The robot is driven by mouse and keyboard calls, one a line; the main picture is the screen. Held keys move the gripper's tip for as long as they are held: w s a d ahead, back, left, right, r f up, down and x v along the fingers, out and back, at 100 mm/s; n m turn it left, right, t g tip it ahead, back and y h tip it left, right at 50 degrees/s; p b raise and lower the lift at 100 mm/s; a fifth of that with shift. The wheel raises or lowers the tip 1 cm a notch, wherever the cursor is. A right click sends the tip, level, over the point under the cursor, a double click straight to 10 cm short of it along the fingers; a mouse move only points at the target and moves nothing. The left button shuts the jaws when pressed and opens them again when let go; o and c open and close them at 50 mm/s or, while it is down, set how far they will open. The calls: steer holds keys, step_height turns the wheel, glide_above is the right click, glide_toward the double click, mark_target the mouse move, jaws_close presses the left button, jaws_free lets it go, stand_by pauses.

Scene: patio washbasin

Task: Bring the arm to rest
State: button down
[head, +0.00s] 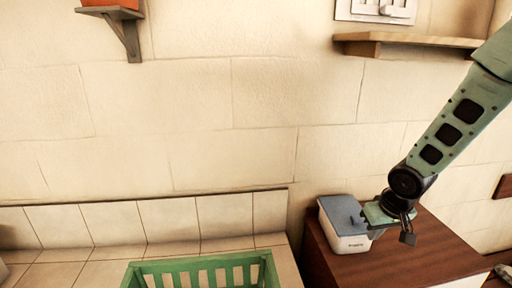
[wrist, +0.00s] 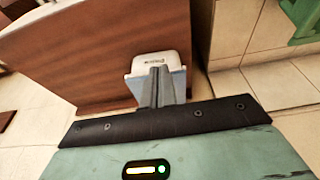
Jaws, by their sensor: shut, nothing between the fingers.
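My green arm comes in from the upper right of the head view. My gripper (head: 372,222) is at its end, in front of or over a white box with a blue lid (head: 343,226) on a brown wooden cabinet (head: 405,258). In the wrist view the fingers of my gripper (wrist: 161,72) are together and empty. They point toward the white box (wrist: 160,63) and hide part of it. I cannot tell whether the fingers touch the box.
A green slatted crate (head: 204,264) stands on the tiled counter (head: 70,270) at the lower middle. A wooden shelf (head: 415,40) is on the wall near my arm. A small bracket shelf (head: 125,30) holds an orange pot (head: 112,4). The wall between is bare.

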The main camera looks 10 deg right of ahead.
steer(key=s+a+r+n+g+b, duration=0.1)
steer(key=s+a+n+b, duration=0.1)
steer(key=s+a, duration=0.3)
steer(key=s+a+r+n+b, duration=0.1)
steer(key=s+a+b, duration=0.15)
steer(key=a, duration=0.55)
steer(key=s+a+n+g+b, duration=0.1)
steer(key=s+a, duration=0.3)
steer(key=s, duration=0.4)
steer(key=s+a+r+n+g+b, duration=0.1)
steer(key=s+a+n+b, duration=0.1)
steer(key=s, duration=0.7)
steer(key=a+n, duration=0.1)
steer(key=a, duration=0.1)
steer(key=shift+s+a+y, duration=0.2)
steer(key=shift+a+y, duration=0.1)
